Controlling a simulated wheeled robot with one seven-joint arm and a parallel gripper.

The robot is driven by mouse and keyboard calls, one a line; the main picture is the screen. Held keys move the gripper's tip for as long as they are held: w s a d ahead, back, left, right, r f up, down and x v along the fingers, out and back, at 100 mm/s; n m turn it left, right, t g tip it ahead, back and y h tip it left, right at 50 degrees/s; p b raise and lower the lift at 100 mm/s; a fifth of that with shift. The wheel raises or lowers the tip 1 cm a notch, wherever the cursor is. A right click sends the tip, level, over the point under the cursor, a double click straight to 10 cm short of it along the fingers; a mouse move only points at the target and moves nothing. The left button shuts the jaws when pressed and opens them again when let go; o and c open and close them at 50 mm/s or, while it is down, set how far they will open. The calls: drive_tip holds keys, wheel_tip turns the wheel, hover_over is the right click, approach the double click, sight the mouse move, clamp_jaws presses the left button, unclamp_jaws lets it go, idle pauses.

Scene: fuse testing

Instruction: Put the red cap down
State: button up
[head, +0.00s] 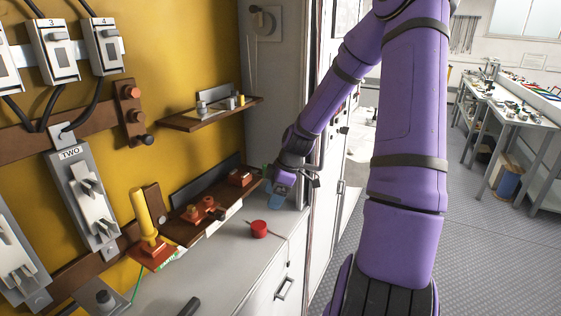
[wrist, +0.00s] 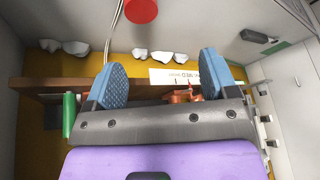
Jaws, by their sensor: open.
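The red cap (head: 259,229) rests on the light grey counter top (head: 225,262), with a thin pale cord beside it. What looks like the same cap (wrist: 141,10) shows at the top edge of the wrist view, partly cut off, beyond the fingers. My gripper (head: 275,197) is above the back of the counter, behind and to the right of the cap in the head view. In the wrist view my gripper (wrist: 162,75) has its two blue finger pads wide apart, with nothing held between them. The cap is apart from the fingers.
A brown shelf (head: 215,222) with red and copper-coloured parts runs along the yellow wall. A yellow cylinder (head: 143,212) stands on a red base at left. A higher shelf (head: 210,118) holds small parts. Grey cabinets stand close to my arm. The counter is clear around the cap.

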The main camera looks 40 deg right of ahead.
drive_tip(key=s+a+r+m+h, duration=0.35)
drive_tip(key=a+r, duration=0.25)
drive_tip(key=r, duration=0.3)
drive_tip(key=s+a+r+m+h, duration=0.2)
drive_tip(key=s+a+r, duration=0.35)
drive_tip(key=r, duration=0.35)
drive_tip(key=s+a+r+m+t+y, duration=0.1)
drive_tip(key=s+a+r+m+t, duration=0.2)
drive_tip(key=s+r, duration=0.6)
drive_tip(key=s+a+m, duration=0.1)
drive_tip(key=s+m, duration=0.1)
drive_tip(key=s, duration=0.1)
drive_tip(key=shift+s+a, duration=0.35)
